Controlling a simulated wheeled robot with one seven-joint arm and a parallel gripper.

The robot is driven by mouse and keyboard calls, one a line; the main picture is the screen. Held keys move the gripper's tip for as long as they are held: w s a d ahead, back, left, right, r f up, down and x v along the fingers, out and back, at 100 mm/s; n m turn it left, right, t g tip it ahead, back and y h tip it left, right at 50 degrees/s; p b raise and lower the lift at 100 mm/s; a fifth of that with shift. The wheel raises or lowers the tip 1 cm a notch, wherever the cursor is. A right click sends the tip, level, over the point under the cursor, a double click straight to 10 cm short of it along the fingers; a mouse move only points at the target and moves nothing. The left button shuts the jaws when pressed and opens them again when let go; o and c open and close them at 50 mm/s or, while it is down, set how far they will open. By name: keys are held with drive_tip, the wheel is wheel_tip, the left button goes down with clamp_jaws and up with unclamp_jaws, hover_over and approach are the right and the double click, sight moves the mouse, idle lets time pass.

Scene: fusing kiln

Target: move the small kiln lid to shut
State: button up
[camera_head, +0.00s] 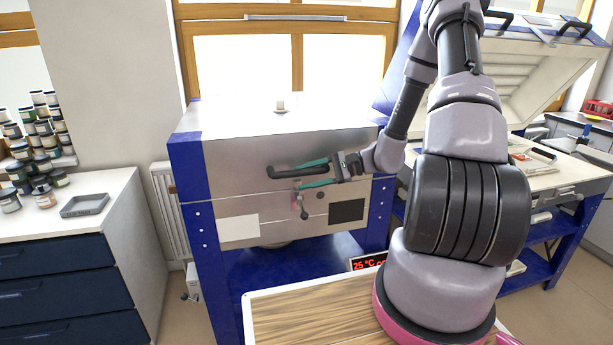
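The small kiln is the steel box on a blue frame in the middle of the head view. Its steel lid (285,122) lies flat and looks down on the body, with no gap that I can make out. A black bar handle (285,173) sticks out from the front. My gripper (305,175) reaches in from the right with its two teal fingers spread apart, one above and one below the right part of the handle. The fingers look open; whether either touches the bar is not clear.
A larger kiln (530,75) with its lid raised stands at the right. A white cabinet (100,215) with paint jars (45,195) and a grey tray (84,205) stands at the left. A temperature display (368,264) sits below the small kiln, near a wooden-topped surface (310,315).

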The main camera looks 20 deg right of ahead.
drive_tip(key=shift+d+r, duration=0.2)
drive_tip(key=shift+d, duration=0.2)
drive_tip(key=v, duration=1)
drive_tip(key=shift+s+f, duration=0.1)
drive_tip(key=s+a+r+n+t+h, duration=0.1)
drive_tip(key=s+r+h, duration=0.3)
drive_tip(key=r, duration=0.5)
drive_tip(key=s+a+r+n+t+h, duration=0.1)
drive_tip(key=s+a+r+n+h, duration=0.2)
drive_tip(key=s+r, duration=0.5)
drive_tip(key=s+a+r+n+t+h, duration=0.1)
drive_tip(key=s+r+n+h, duration=0.2)
drive_tip(key=r, duration=0.7)
drive_tip(key=s+h, duration=0.2)
drive_tip(key=s, duration=0.1)
drive_tip(key=shift+a+r+n, duration=0.2)
drive_tip(key=shift+a+n, duration=0.1)
drive_tip(key=shift+a, duration=0.1)
